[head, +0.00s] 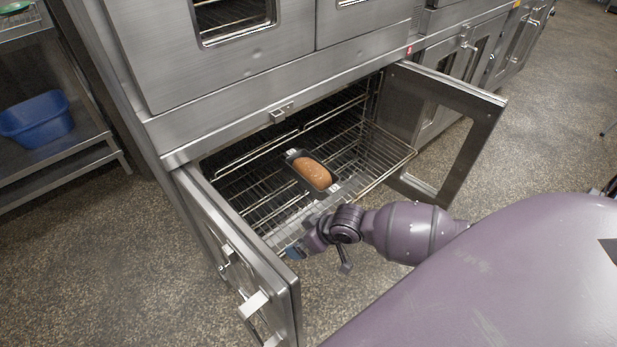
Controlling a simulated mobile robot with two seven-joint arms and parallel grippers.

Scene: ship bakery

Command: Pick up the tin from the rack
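A dark loaf tin (294,155) holding a brown loaf (314,173) sits on the pulled-out wire rack (375,152) of the open lower oven. It lies at an angle near the middle of the rack, with a tab showing at each end. My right arm comes in from the right, and its gripper (297,252) is at the front edge of the rack, nearer to me than the tin and apart from it. The wrist hides most of the gripper, so its opening cannot be made out. My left gripper is not in view.
The left oven door (245,265) and the right oven door (455,125) stand open on either side of the rack. Another oven is above the opening. A shelf with a blue tub (37,120) stands at the left. The floor in front is clear.

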